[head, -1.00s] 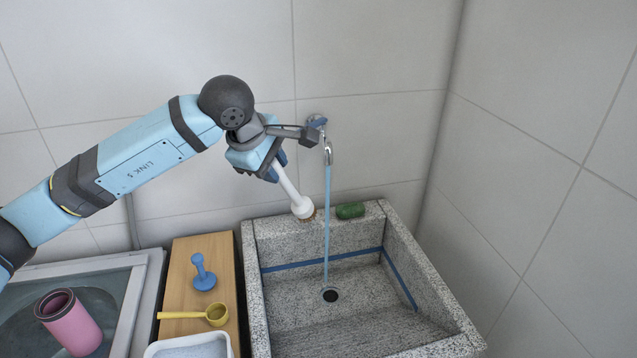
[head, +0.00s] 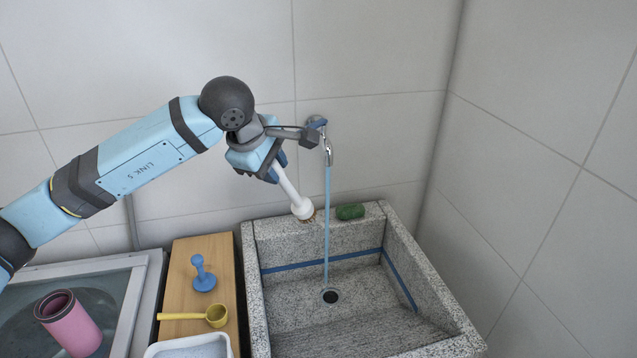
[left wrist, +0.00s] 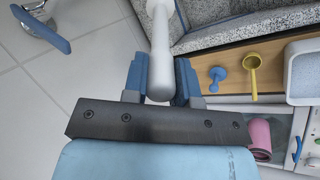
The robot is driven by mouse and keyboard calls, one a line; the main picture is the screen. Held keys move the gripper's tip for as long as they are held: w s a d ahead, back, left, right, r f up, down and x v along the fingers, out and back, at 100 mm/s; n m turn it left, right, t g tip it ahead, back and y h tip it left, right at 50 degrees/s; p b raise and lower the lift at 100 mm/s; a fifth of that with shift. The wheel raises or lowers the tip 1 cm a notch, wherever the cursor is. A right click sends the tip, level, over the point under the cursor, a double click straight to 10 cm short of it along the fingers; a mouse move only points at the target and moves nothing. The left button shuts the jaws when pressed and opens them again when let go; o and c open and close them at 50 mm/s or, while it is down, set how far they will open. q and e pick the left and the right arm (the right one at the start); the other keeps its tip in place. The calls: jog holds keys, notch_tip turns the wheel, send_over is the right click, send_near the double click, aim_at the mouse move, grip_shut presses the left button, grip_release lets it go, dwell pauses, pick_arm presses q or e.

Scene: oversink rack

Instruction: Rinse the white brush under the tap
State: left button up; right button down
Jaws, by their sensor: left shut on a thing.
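My left gripper (head: 275,165) is shut on the handle of the white brush (head: 289,191). The brush tilts down to the right, with its round head and brownish bristles above the back rim of the stone sink. In the left wrist view the white handle (left wrist: 160,50) sits between the blue fingers (left wrist: 161,82). The tap (head: 327,148) is on the back wall, and a blue stream of water (head: 327,225) falls from it towards the drain. The brush head is left of the stream and appears apart from it. My right gripper is not in view.
The grey speckled sink (head: 257,310) has a dark drain (head: 330,296). A green object (head: 350,211) lies on its back rim. Left of it, a wooden board (head: 185,270) holds a blue knobbed item (head: 203,273) and yellow scoop (head: 215,315).

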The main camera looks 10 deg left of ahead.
pick_arm(q)
jog(key=shift+s+r, duration=0.1)
jog(key=s+a+r, duration=0.2)
jog(key=s+r, duration=0.1)
jog(key=s, duration=0.1)
jog(key=shift+s+a+r, duration=0.15)
jog(key=shift+s+r, duration=0.05)
jog(key=shift+r, duration=0.2)
dwell(0.6)
